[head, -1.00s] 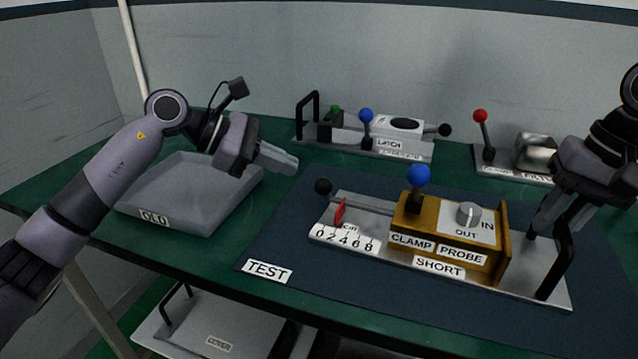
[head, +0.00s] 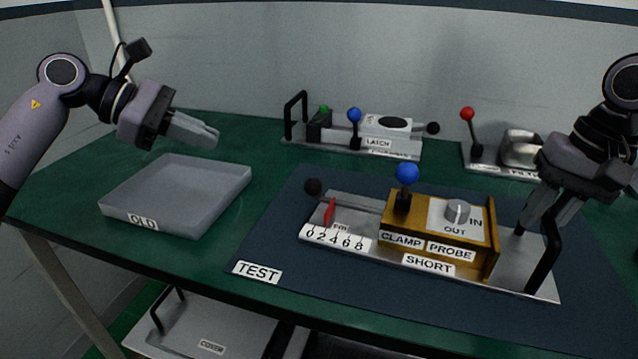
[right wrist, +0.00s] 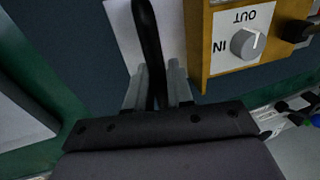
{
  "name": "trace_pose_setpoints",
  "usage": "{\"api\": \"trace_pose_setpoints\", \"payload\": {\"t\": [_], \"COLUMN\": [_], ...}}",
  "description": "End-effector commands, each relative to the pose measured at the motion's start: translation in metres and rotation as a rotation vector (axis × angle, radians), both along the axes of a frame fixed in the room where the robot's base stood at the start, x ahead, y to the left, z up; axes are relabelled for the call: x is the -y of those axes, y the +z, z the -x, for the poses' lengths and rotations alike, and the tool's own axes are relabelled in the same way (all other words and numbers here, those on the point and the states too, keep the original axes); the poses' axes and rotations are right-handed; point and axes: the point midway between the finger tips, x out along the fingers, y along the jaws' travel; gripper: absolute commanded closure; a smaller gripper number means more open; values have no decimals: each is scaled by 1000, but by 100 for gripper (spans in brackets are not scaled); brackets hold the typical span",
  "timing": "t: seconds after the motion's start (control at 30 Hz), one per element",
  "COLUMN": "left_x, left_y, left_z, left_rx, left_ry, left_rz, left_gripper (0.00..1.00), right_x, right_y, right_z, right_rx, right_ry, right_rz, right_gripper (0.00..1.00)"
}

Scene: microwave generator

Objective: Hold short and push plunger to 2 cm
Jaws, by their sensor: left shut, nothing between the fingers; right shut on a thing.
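The short unit (head: 428,264) lies on the blue test mat, a yellow block on a metal plate with clamp and probe labels. Its plunger (head: 352,200) sticks out to the left with a black knob (head: 313,186). A red marker (head: 330,211) stands at the low end of the cm scale (head: 338,239). A blue-knobbed lever (head: 407,174) stands upright on the block. My right gripper (head: 546,222) is shut on the unit's black handle (head: 546,262), also between the fingers in the right wrist view (right wrist: 152,60). My left gripper (head: 213,138) is shut and empty, above the grey tray, away from the plunger.
The empty grey tray (head: 228,205) labelled OLD is at the left of the green table. The latch unit (head: 375,146) and a red-knobbed unit (head: 500,160) stand behind the mat. A cover (head: 205,325) lies on the lower shelf. Mat space left of the plunger is clear.

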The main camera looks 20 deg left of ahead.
Motion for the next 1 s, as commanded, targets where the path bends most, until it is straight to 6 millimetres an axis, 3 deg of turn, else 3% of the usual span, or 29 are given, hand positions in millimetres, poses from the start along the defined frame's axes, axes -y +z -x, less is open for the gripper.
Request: {"api": "trace_pose_setpoints", "payload": {"t": [0.03, 0.07, 0.13, 0.57, 1.0], "left_x": [0, 0, 0, 0, 0], "left_y": [-1, -1, -1, 0, 0], "left_z": [0, 0, 0, 0, 0], "left_rx": [0, 0, 0, 0, 0], "left_ry": [0, 0, 0, 0, 0], "left_rz": [0, 0, 0, 0, 0], "left_gripper": [100, 100, 100, 100, 100], "right_x": [0, 0, 0, 2, 18], "right_y": [-5, -5, -5, 9, 95], "right_z": [1, 1, 1, 0, 1], "right_rx": [-9, -9, -8, 0, -1], "right_ry": [2, 2, 2, -1, 1], "right_rz": [5, 5, 6, 1, 1], "right_gripper": [100, 72, 49, 49, 49]}}
